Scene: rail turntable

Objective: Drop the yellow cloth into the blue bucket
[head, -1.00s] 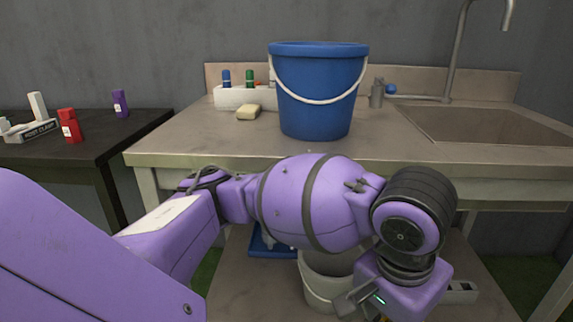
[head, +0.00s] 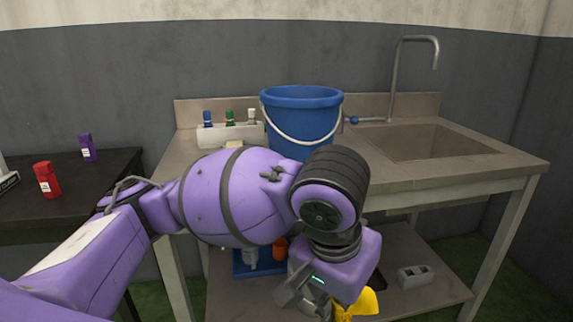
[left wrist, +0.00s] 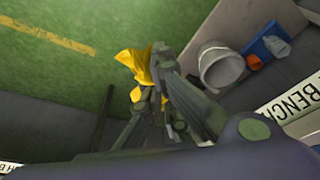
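The blue bucket (head: 302,118) stands upright on the sink counter, its white handle hanging down the front. My left arm crosses in front of the counter and hides part of the bucket's base. The yellow cloth (head: 362,303) hangs at my left gripper (head: 328,306), low in the head view, below the counter top and apart from the bucket. In the left wrist view the crumpled cloth (left wrist: 136,66) sticks out from between the fingers (left wrist: 152,92), which look closed on it. My right gripper is in neither view.
The counter (head: 450,178) carries a sink (head: 425,142), a tap and a white holder (head: 215,136) with coloured markers. The lower shelf holds a blue tray (head: 242,268) and a grey block (head: 416,277); the left wrist view shows a white bucket (left wrist: 219,68). A dark table with bottles stands left.

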